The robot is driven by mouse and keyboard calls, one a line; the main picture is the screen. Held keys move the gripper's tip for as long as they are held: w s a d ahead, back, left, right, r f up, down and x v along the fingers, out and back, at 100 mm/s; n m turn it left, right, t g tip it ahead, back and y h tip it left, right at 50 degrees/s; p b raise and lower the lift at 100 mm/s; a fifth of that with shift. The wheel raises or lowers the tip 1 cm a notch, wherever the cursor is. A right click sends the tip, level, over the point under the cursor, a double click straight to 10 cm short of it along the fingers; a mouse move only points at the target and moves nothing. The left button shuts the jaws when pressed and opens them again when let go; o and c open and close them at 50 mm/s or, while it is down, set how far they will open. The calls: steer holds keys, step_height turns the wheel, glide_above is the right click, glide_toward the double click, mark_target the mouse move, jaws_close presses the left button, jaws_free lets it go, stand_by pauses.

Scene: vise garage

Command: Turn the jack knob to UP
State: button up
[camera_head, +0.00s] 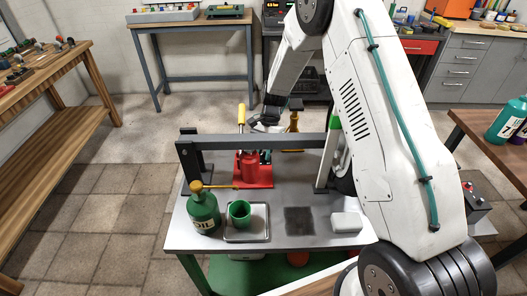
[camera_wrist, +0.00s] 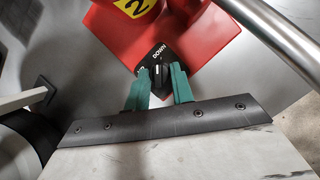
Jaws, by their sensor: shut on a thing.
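The red jack (camera_head: 252,172) stands on the metal bench, with a yellow-tipped handle (camera_head: 241,116) rising from it. In the wrist view its red base (camera_wrist: 205,40) fills the top, with a yellow label marked 2 (camera_wrist: 134,7). A black dial plate (camera_wrist: 150,56) reads DOWN; lettering at its left is mostly hidden. The small dark knob (camera_wrist: 158,74) with a pale pointer line sits between the teal fingertips of my gripper (camera_wrist: 159,84), which is shut on it. The exact pointer direction is hard to tell. In the head view the knob is hidden.
A dark crossbar (camera_head: 300,141) on posts spans the bench above the jack. A green oil bottle (camera_head: 203,209), a green cup (camera_head: 240,213) in a metal tray (camera_head: 258,236) and a white block (camera_head: 346,222) are in front. A steel rod (camera_wrist: 265,35) crosses the wrist view at the right.

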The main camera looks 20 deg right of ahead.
steer(key=shift+n, duration=0.3)
steer(key=shift+w+a+n+g+h, duration=0.15)
steer(key=shift+n+h, duration=0.35)
steer(key=shift+n, duration=0.75)
steer(key=shift+n+g+h, duration=0.25)
steer(key=shift+n+h, duration=0.25)
steer(key=shift+n, duration=0.75)
steer(key=o, duration=1)
steer(key=shift+v, duration=3.95)
